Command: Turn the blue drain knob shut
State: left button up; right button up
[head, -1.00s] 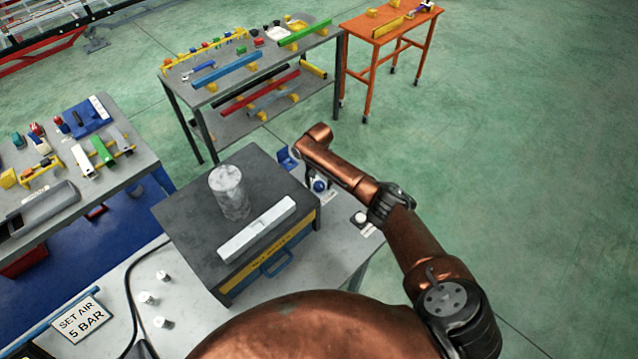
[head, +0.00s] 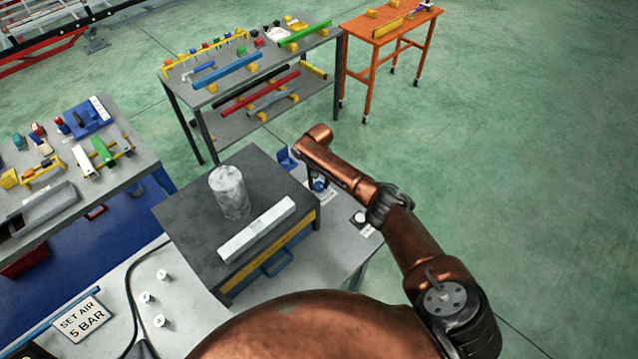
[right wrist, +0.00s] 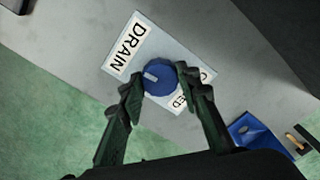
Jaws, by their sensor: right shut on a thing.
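The blue drain knob (right wrist: 159,77) is round, with a white pointer mark towards the left of its face, on the side of the word DRAIN. It sits on a pale label plate (right wrist: 150,42) whose other lettering is partly hidden by a finger; "ED" shows. My right gripper (right wrist: 160,76) is shut on the knob, one finger on each side. In the head view the knob (head: 320,184) is small and partly covered by my right arm and gripper. My left gripper is not in view.
A dark box (head: 180,215) with a grey cylinder (head: 229,192) and a pale bar (head: 257,229) stands left of the knob. A blue bracket (right wrist: 250,133) lies near the gripper. A white-topped button (head: 359,218) is nearer the bench edge.

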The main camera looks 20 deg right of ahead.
jog(key=n+p, duration=0.1)
jog(key=n, duration=1.6)
jog(key=n+b, duration=0.1)
jog(key=n, duration=0.3)
jog(key=shift+n, duration=0.3)
jog(key=n+b, duration=0.1)
jog(key=n, duration=0.3)
jog(key=n+b, duration=0.1)
jog(key=n, duration=0.4)
jog(key=shift+n+b, duration=0.7)
jog(key=shift+n, duration=1.2)
